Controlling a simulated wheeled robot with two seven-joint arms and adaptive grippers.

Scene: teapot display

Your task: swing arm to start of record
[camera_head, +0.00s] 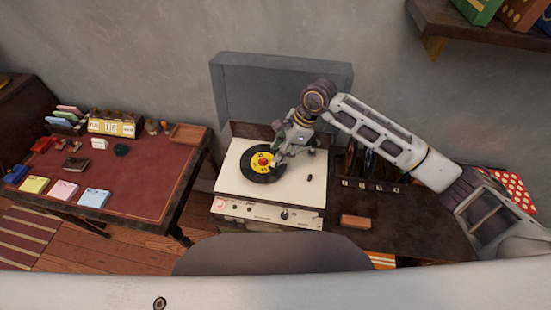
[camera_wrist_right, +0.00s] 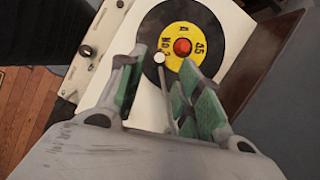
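A cream turntable (camera_head: 232,190) stands on a dark table, its clear lid raised behind it. A black record (camera_head: 259,176) with a yellow label lies on it, and shows in the right wrist view (camera_wrist_right: 216,27) with a red centre. My right gripper (camera_head: 279,158) is over the record's right side, partly hiding it. In the wrist view its green-padded fingers (camera_wrist_right: 163,78) are apart. A thin rod with a pale round end (camera_wrist_right: 159,58), apparently the tone arm, lies between them. I cannot tell whether either finger touches it. My left gripper is not in view.
The raised lid (camera_head: 240,95) stands behind the turntable. Several upright records (camera_head: 368,165) stand to the right, with a reddish-brown block (camera_head: 355,222) in front. A red-topped desk (camera_head: 145,185) with small items is at left. A shelf (camera_head: 480,35) hangs upper right.

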